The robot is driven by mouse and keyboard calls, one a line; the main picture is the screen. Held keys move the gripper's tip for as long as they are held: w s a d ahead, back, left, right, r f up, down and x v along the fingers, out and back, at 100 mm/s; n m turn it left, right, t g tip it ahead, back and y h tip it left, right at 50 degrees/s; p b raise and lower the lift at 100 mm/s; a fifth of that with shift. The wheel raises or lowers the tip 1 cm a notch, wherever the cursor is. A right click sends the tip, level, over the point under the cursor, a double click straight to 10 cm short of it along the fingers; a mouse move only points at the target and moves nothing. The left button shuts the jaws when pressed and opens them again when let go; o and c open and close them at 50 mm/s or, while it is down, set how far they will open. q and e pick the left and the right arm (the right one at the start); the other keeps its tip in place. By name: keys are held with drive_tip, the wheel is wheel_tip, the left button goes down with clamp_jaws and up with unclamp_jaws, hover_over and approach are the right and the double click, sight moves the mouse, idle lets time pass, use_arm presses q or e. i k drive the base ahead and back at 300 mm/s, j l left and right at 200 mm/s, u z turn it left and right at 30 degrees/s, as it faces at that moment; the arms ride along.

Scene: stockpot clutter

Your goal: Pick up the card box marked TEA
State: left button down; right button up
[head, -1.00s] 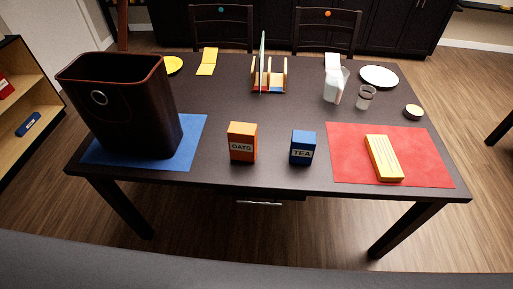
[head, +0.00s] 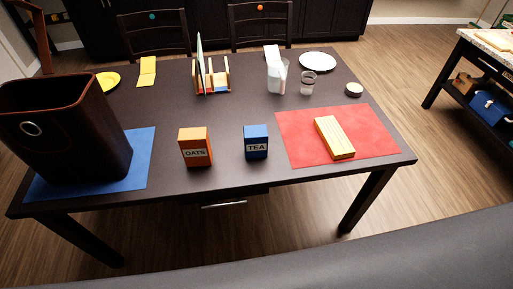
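The blue card box marked TEA (head: 256,141) stands upright near the front edge of the dark table, with its label facing me. An orange box marked OATS (head: 195,147) stands to its left, with a clear gap between them. Neither of my grippers shows in the head view.
A tall dark bin (head: 66,130) stands on a blue mat (head: 143,150) at the left. A yellow block (head: 334,137) lies on a red mat (head: 375,133) at the right. A rack (head: 211,82), jug (head: 276,76), glass (head: 308,85) and white plate (head: 318,61) stand farther back.

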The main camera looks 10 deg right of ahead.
sight(255, 137)
drive_tip(key=i+l, duration=0.15)
drive_tip(key=l, duration=0.3)
drive_tip(key=i+l, duration=0.1)
drive_tip(key=l, duration=0.35)
drive_tip(key=i+l+u, duration=0.1)
drive_tip(key=l, duration=0.35)
drive_tip(key=i+l, duration=0.15)
drive_tip(key=l, duration=0.25)
drive_tip(key=i+l, duration=0.1)
drive_tip(key=l, duration=0.35)
